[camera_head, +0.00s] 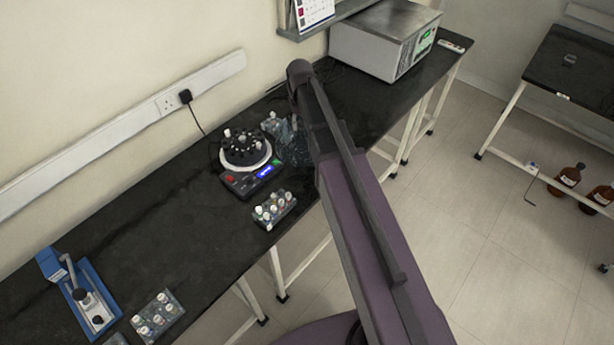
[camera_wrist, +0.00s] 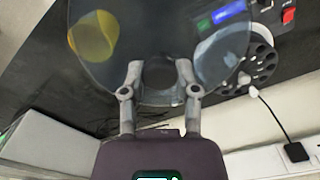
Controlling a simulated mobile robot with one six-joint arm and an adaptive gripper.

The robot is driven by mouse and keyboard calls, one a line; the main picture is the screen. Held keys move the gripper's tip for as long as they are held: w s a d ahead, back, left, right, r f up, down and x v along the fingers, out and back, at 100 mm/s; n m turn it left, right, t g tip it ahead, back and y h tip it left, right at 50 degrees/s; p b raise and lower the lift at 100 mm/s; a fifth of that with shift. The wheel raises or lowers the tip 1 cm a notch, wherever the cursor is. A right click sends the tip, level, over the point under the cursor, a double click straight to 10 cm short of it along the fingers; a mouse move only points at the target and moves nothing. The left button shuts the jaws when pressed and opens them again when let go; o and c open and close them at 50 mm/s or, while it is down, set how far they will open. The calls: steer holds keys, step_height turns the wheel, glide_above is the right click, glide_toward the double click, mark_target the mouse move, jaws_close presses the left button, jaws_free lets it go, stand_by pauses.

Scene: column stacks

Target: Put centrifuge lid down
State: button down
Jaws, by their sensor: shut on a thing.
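The clear, smoky centrifuge lid (camera_wrist: 150,30) fills the top middle of the wrist view. My gripper (camera_wrist: 159,72) is shut on the lid's near part, with a finger on each side. In the head view the lid (camera_head: 293,148) shows as a faint see-through shape to the right of the centrifuge, and my arm hides the gripper. The small centrifuge (camera_head: 245,165) stands uncovered on the black bench, with its dark rotor, a lit blue display and a red switch. In the wrist view its rotor (camera_wrist: 253,65) lies to the right, partly seen through the lid.
The black bench (camera_head: 150,220) carries a tube rack (camera_head: 273,210) in front of the centrifuge, another rack (camera_head: 157,317) and a blue press (camera_head: 85,295) at lower left. A metal box (camera_head: 385,40) stands at the far end. A plug (camera_head: 185,96) and cable are behind.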

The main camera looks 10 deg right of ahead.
mark_target(306, 135)
steer(key=shift+s+f, duration=0.1)
steer(key=shift+s+f+b, duration=0.3)
steer(key=shift+b, duration=0.1)
steer(key=shift+s+d+f+n+b, duration=0.35)
steer(key=shift+s+f+b, duration=0.1)
steer(key=shift+s, duration=0.1)
steer(key=shift+s+d+f+n+b, duration=0.25)
steer(key=shift+s+f+n+b, duration=0.1)
steer(key=shift+s+f+b, duration=0.15)
step_height(306, 135, down, 6)
steer(key=b, duration=0.6)
steer(key=shift+f, duration=0.15)
steer(key=shift+f+b, duration=1.85)
steer(key=shift+b, duration=0.1)
steer(key=shift+f, duration=0.1)
steer(key=shift+c, duration=1.8)
jaws_free()
